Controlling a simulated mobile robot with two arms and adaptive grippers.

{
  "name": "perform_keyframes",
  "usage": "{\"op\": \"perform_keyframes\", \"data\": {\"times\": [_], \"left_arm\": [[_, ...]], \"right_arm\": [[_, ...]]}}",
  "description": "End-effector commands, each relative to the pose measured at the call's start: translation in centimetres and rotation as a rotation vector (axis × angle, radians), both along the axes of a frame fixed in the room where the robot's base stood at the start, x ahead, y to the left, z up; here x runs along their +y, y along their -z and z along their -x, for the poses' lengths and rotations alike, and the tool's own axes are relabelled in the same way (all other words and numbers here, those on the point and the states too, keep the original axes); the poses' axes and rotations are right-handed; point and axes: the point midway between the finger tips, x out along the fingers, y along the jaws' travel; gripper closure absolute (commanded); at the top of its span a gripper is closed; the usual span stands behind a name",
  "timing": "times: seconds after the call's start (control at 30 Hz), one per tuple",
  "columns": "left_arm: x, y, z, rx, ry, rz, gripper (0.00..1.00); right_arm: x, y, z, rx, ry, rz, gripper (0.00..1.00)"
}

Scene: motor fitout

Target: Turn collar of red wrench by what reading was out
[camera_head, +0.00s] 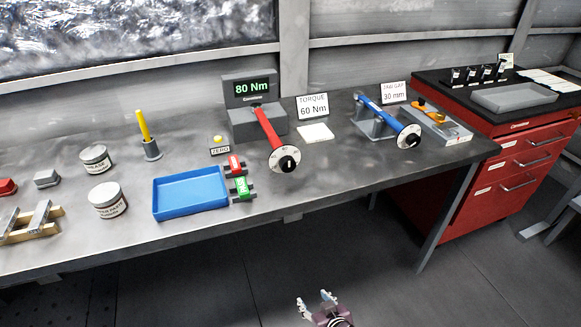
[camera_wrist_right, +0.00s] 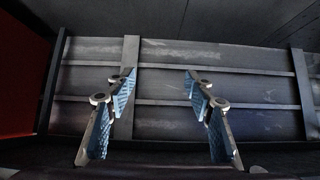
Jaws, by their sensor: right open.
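The red wrench (camera_head: 267,130) sits with its head in the grey tester (camera_head: 259,129), whose green display (camera_head: 251,88) reads 80 Nm. Its round dial collar (camera_head: 285,159) is at the near end, towards the bench's front edge. A card (camera_head: 313,106) behind the bench reads TORQUE 60 Nm. My right gripper (camera_head: 316,303) is low in front of the bench, well apart from the wrench. In the right wrist view my right gripper (camera_wrist_right: 160,115) is open with nothing between its fingers. My left gripper is not in view.
A blue wrench (camera_head: 380,112) rests on a grey stand at right, by a JAW GAP 30 mm card (camera_head: 394,92). A blue tray (camera_head: 190,193), red and green tags (camera_head: 240,187), a ZERO button (camera_head: 218,141) and white jars (camera_head: 107,199) stand left. A red cabinet (camera_head: 480,190) stands right.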

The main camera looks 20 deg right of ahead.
Motion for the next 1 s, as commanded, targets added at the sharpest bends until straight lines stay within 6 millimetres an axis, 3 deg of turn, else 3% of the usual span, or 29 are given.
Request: {"op": "perform_keyframes", "data": {"times": [0.03,0.1,0.2,0.3,0.4,0.5,0.6,1.0], "left_arm": [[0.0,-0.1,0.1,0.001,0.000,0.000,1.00],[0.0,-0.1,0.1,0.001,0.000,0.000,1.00],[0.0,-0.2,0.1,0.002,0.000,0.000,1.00],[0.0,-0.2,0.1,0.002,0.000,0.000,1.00],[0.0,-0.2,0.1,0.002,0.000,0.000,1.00],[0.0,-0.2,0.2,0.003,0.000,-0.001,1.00],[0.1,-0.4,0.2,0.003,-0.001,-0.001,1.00],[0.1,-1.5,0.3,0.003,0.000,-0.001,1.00]], "right_arm": [[0.2,-5.0,-3.3,-0.098,0.009,-0.019,0.51],[0.5,-12.0,-6.9,-0.229,0.028,-0.052,0.51],[0.9,-21.6,-10.1,-0.399,0.046,-0.105,0.51],[1.1,-28.9,-11.3,-0.525,0.057,-0.146,0.51],[1.2,-34.3,-11.6,-0.617,0.062,-0.180,0.51],[1.3,-37.4,-11.5,-0.671,0.064,-0.201,0.51],[1.4,-38.5,-11.9,-0.690,0.066,-0.210,0.51],[1.6,-38.6,-17.6,-0.689,0.066,-0.210,0.51]]}}
